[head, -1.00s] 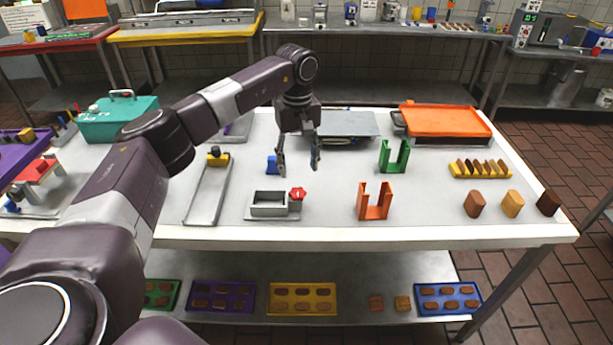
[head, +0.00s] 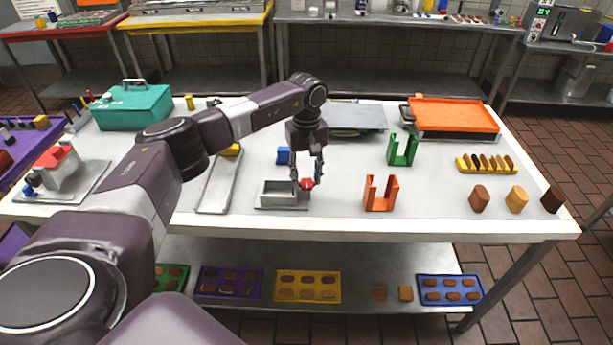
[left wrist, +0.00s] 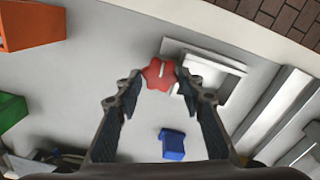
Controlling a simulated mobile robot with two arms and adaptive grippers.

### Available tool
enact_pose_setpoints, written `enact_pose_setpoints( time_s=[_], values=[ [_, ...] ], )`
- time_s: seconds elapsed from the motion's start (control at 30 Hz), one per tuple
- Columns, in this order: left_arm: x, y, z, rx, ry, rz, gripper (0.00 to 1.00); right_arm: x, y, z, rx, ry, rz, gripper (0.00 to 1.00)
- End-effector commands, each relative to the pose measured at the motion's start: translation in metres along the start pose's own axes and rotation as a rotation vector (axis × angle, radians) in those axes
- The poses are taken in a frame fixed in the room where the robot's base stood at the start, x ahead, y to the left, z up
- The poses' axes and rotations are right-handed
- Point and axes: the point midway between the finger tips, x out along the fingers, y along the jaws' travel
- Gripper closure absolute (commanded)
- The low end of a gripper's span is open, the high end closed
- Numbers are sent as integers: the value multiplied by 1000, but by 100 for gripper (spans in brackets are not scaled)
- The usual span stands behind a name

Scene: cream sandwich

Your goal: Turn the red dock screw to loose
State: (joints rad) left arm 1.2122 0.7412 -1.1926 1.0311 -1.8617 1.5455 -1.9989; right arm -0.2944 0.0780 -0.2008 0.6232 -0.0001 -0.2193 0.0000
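The red dock screw (head: 307,184) is a lobed knob at the right end of the small grey dock (head: 268,206) on the white table. In the left wrist view the screw (left wrist: 158,74) shows a pale line on its top, with the dock (left wrist: 215,82) to its right. My left gripper (head: 307,187) points down over the screw. Its fingers are apart, with the screw between the fingertips (left wrist: 159,76). They look very close to its sides; I cannot tell if they touch. My right gripper is not in view.
A blue block (head: 283,155) stands just behind the dock. An orange U-shaped stand (head: 381,206) is to the right, with a green one (head: 403,162) farther back. A long grey tray (head: 213,195) lies to the left. The table between dock and orange stand is clear.

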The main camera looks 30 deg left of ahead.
Motion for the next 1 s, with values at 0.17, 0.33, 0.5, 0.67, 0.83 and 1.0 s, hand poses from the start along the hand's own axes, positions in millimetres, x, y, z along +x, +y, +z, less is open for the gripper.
enact_pose_setpoints(
  time_s=[0.17,0.33,0.5,0.67,0.83,1.0],
  values=[
    [0,0,0,0,0,0,86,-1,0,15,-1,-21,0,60],
    [0,0,0,-3,0,1,91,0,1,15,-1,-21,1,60],
    [0,0,0,-36,0,1,91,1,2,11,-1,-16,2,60],
    [0,0,0,-112,0,1,91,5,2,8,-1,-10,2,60],
    [0,0,-1,-244,1,1,91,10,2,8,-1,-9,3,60],
    [0,-1,-1,-404,1,2,91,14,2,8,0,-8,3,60]
  ],
)
